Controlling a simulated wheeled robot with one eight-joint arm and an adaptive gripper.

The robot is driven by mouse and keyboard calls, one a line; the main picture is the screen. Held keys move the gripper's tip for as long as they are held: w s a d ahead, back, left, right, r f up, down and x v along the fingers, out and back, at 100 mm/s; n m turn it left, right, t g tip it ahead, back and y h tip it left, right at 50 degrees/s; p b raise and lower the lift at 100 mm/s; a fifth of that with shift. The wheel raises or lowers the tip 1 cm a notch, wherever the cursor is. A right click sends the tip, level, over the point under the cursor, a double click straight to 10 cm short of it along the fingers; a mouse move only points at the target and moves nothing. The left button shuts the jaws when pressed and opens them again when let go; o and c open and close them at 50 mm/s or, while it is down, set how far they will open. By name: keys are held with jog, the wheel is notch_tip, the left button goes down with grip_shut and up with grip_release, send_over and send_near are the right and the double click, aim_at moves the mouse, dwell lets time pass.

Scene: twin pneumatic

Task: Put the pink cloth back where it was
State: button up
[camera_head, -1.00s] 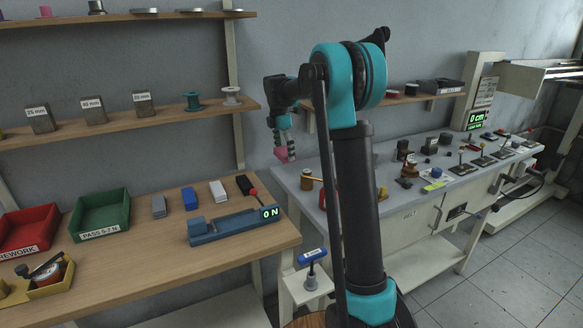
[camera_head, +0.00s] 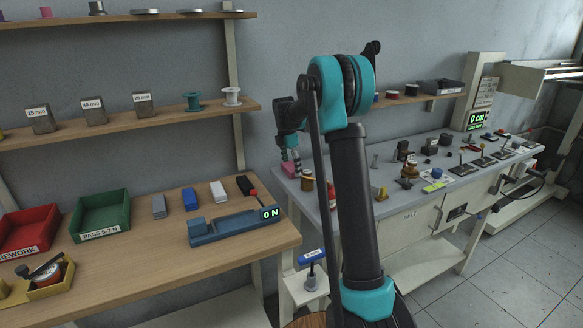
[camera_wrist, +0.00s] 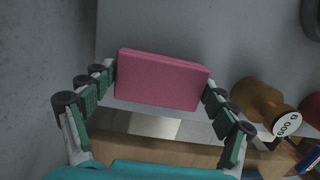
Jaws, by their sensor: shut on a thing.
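The pink cloth (camera_wrist: 162,79) is a flat rectangular block in the wrist view, lying between the two fingers of my gripper (camera_wrist: 158,95). The fingers press on its left and right ends. In the head view the cloth (camera_head: 288,168) shows small under my gripper (camera_head: 290,159), at the left end of the grey workbench (camera_head: 335,200). I cannot tell from the frames whether the cloth touches the bench top.
A brass cylinder (camera_head: 307,181) stands close to the right of the cloth; it also shows in the wrist view (camera_wrist: 262,103). The wall is close behind. The wooden table (camera_head: 150,260) with the blue force gauge (camera_head: 225,228) lies to the left.

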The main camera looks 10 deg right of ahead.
aim_at(288, 167)
jog(key=o, duration=1.2)
jog(key=shift+f, duration=0.1)
jog(key=r, duration=0.4)
jog(key=a+r, duration=0.1)
jog(key=r, duration=0.7)
jog(key=shift+s+a+r, duration=0.1)
jog(key=shift+s+a, duration=0.1)
